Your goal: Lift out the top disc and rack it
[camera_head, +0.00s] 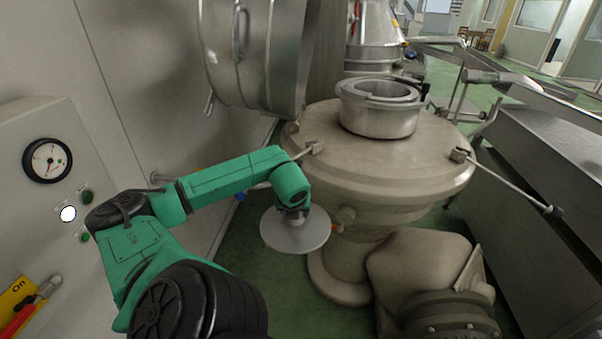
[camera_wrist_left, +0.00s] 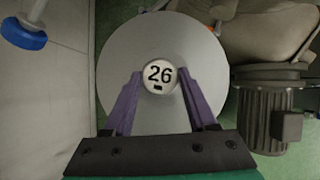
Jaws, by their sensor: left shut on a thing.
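A flat grey disc (camera_head: 289,234) hangs from my left gripper (camera_head: 292,211) in the head view, in front of the separator and above the green floor. In the left wrist view the disc (camera_wrist_left: 205,60) is round, with a white hub (camera_wrist_left: 159,73) marked 26 at its middle. The purple fingers of my left gripper (camera_wrist_left: 160,80) are shut on the hub from both sides. The separator (camera_head: 385,165) is a large beige machine with an open metal collar (camera_head: 380,107) on top. The collar's inside is mostly hidden. No rack can be made out. My right gripper is not in view.
A raised steel lid (camera_head: 255,50) stands behind my left arm. A control panel with a gauge (camera_head: 47,160) is at the left. Thin rods stick out from the separator's rim. A motor (camera_head: 445,315) sits at its foot, and a steel trough (camera_head: 545,140) runs along the right.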

